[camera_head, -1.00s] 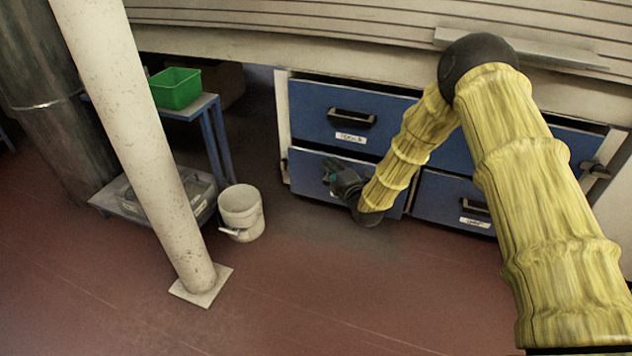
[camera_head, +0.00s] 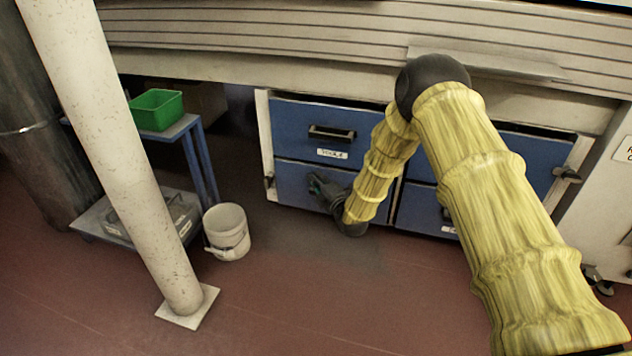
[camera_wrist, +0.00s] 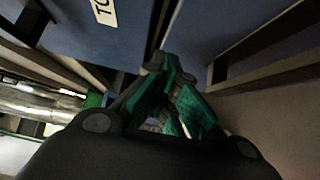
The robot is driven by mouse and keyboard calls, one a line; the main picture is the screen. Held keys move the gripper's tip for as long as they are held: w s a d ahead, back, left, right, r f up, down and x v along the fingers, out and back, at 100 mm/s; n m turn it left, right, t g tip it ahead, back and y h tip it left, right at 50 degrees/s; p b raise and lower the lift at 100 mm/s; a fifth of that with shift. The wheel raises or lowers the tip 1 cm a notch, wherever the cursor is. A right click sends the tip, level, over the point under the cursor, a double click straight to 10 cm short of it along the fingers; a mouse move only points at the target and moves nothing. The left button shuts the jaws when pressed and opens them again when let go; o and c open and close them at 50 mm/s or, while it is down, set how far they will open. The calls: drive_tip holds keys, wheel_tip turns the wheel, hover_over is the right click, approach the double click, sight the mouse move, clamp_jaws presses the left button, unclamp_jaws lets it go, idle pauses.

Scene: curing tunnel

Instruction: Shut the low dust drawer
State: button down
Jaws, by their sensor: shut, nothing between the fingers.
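The low blue drawer at the left (camera_head: 292,180) sits under the upper drawer with a "TOOLS"-like label (camera_head: 290,118). My gripper (camera_head: 322,187) is shut and empty, at the front of this low drawer, near its middle. It hides the drawer's handle and any label there, so I cannot read its name. The drawer front looks nearly flush with the cabinet; any small remaining gap is hard to tell. In the wrist view, my closed green-padded fingers (camera_wrist: 185,100) are close to a blue drawer front (camera_wrist: 235,35); contact is unclear.
Another low drawer (camera_head: 415,208) stands to the right, partly behind my arm. A white bucket (camera_head: 228,232) and a low cart with a green bin (camera_head: 157,110) stand left. A pale column (camera_head: 115,160) rises from the floor in front. The red floor before the drawers is clear.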

drive_tip(key=s+a+p+v, duration=0.1)
drive_tip(key=p+v, duration=0.4)
drive_tip(key=v, duration=0.6)
drive_tip(key=s+d+f+m+g+h, duration=0.25)
drive_tip(key=s+f+m, duration=0.2)
drive_tip(key=s, duration=0.35)
drive_tip(key=s+d+f+m+g+h+p, duration=0.1)
drive_tip(key=s+d+f+m+g, duration=0.2)
drive_tip(key=s+f, duration=0.4)
drive_tip(key=s+d+f+m+g+h, duration=0.1)
drive_tip(key=s+f+m+g+h, duration=0.3)
drive_tip(key=s, duration=0.6)
drive_tip(key=s+d+m+g, duration=0.2)
drive_tip(key=s+m, duration=0.2)
drive_tip(key=s, duration=0.6)
drive_tip(key=s+d+m+g+p, duration=0.1)
drive_tip(key=s+m+g, duration=0.25)
drive_tip(key=s, duration=0.55)
drive_tip(key=s+d+m+g, duration=0.2)
drive_tip(key=s+m, duration=0.2)
drive_tip(key=s, duration=0.6)
wheel_tip(320, 180, up, 38)
drive_tip(key=w+p, duration=0.1)
drive_tip(key=p, duration=3.7)
drive_tip(key=shift+a+f, duration=0.2)
drive_tip(key=shift+y, duration=0.25)
